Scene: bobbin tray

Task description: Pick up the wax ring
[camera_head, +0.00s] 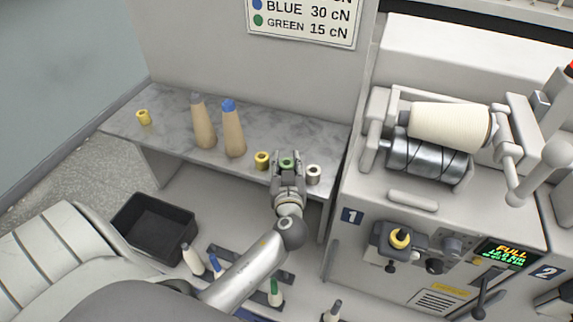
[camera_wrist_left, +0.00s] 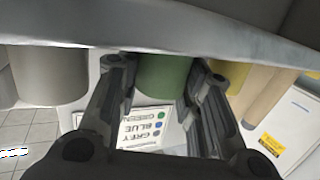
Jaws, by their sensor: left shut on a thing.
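Several small wax rings stand on the grey marbled shelf (camera_head: 180,121). My left gripper (camera_head: 287,169) is shut on the green ring (camera_head: 287,161), with a finger on each side of it; the ring also shows between the fingers in the left wrist view (camera_wrist_left: 165,78). I cannot tell whether it still touches the shelf. A yellow ring (camera_head: 262,160) stands just left of the gripper and a pale grey ring (camera_head: 313,175) just right. Another yellow ring (camera_head: 143,117) is at the shelf's far left. My right gripper is not in view.
Two tan cones, one grey-tipped (camera_head: 203,127) and one blue-tipped (camera_head: 233,134), stand on the shelf. A black bin (camera_head: 153,228) and several bobbins are below. The winding machine (camera_head: 362,190) rises close on the right, with a yellow ring (camera_head: 400,238) on its front.

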